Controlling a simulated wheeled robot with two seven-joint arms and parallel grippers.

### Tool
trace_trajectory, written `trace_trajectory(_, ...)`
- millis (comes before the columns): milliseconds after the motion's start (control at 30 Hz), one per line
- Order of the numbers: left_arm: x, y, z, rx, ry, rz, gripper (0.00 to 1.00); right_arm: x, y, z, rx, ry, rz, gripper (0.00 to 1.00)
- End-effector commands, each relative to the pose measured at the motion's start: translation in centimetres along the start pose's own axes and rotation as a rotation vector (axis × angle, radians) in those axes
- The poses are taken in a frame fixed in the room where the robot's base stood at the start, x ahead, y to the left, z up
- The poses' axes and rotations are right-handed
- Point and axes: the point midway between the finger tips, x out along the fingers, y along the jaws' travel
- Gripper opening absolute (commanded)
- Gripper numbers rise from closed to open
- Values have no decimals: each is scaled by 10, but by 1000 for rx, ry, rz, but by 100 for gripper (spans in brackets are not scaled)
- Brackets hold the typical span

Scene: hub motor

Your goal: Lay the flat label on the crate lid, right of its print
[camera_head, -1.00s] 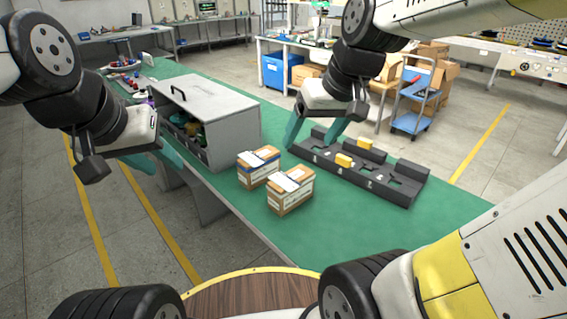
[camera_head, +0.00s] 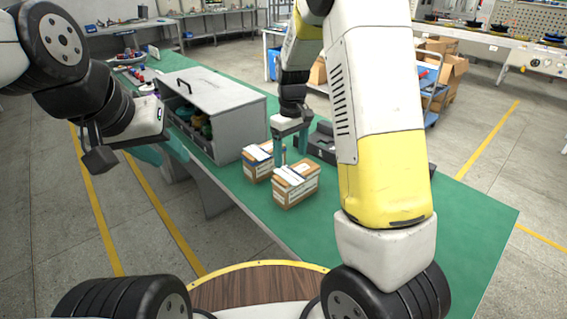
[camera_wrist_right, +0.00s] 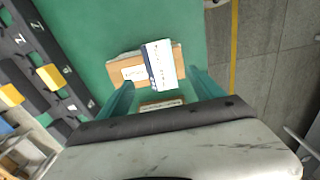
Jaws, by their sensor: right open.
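Two small cardboard crates stand on the green table, a rear one (camera_head: 257,164) and a front one (camera_head: 296,187), each with white on its top. In the right wrist view, the front crate (camera_wrist_right: 118,77) has dark print on a white patch on its lid. A white flat label (camera_wrist_right: 164,65) with a dark blue strip lies across the lid beside that print. The rear crate (camera_wrist_right: 162,104) is mostly hidden there. My right gripper (camera_head: 290,148) is open and empty above the crates, fingers pointing down. My left gripper (camera_head: 160,153) hangs by the table's left edge; its jaw gap is unclear.
A grey cabinet (camera_head: 232,112) with an open front stands left of the crates. A dark slotted rack (camera_wrist_right: 50,72) with yellow blocks lies on the table, partly hidden by my right arm in the head view. The table (camera_head: 470,220) is bare at the right.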

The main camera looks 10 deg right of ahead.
Motion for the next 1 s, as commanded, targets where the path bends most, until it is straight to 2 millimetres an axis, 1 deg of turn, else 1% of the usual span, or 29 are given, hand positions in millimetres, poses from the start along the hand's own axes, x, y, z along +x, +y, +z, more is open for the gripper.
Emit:
trace_trajectory(333,0,0,0,0,0,0,36,48,0,-2,2,-2,-1,76)
trace_trajectory(467,0,0,0,0,0,0,36,56,0,-2,3,1,0,76)
trace_trajectory(667,0,0,0,0,0,0,36,56,0,-3,2,3,0,76)
trace_trajectory(767,0,0,0,0,0,0,36,56,0,-3,2,3,0,59)
trace_trajectory(800,0,0,0,0,0,0,36,56,0,-3,2,2,0,51)
trace_trajectory(1000,0,0,0,0,0,0,36,56,0,-3,2,2,0,13)
